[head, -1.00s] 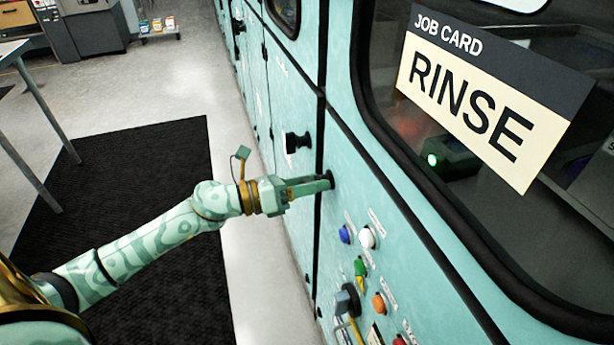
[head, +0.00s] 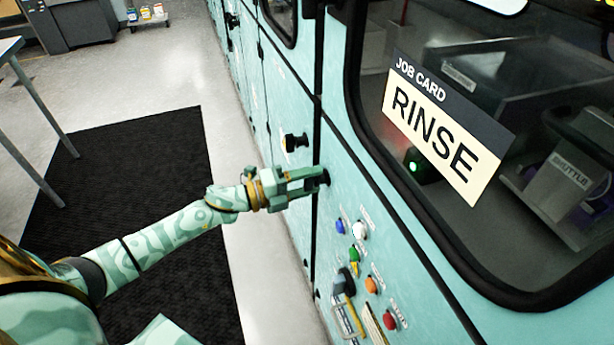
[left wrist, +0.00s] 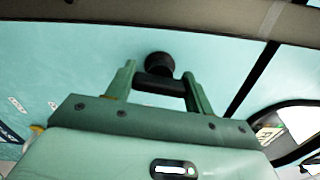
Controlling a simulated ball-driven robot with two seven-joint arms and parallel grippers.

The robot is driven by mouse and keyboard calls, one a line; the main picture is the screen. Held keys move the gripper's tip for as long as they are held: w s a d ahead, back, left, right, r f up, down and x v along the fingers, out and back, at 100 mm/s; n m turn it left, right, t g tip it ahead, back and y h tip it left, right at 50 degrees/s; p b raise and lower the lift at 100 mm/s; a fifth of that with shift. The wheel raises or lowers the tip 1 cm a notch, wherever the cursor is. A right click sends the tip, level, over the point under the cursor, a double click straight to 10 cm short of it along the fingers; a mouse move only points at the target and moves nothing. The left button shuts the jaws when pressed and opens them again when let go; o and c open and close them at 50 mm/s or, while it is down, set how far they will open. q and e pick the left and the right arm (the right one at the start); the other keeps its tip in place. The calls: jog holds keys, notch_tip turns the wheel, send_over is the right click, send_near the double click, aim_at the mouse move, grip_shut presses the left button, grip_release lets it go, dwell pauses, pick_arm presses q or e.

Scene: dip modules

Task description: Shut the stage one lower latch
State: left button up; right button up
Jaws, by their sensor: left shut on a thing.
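My left gripper (head: 318,183) reaches from the left to the pale green machine front. Its two fingers are closed on a black latch handle (head: 327,177), which is mostly hidden by the fingers in the head view. In the left wrist view, the left gripper (left wrist: 158,84) has the dark bar of the latch handle (left wrist: 160,87) across between its fingers, with the round black base (left wrist: 159,64) just beyond on the panel. I cannot read a label for this latch. My right gripper is not in view.
Another black latch (head: 295,142) sits on the panel to the left. Coloured buttons (head: 354,254) and a grey switch lie below right of the gripper. A window with a RINSE job card (head: 440,135) fills the right. A dark mat (head: 130,200) covers the floor at left.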

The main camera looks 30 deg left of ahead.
pick_arm(q)
jog(key=shift+n+p, duration=0.4)
jog(key=shift+n, duration=0.4)
jog(key=o, duration=1)
jog(key=p+v, duration=0.1)
jog(key=v, duration=1.5)
jog(key=shift+s+a, duration=0.1)
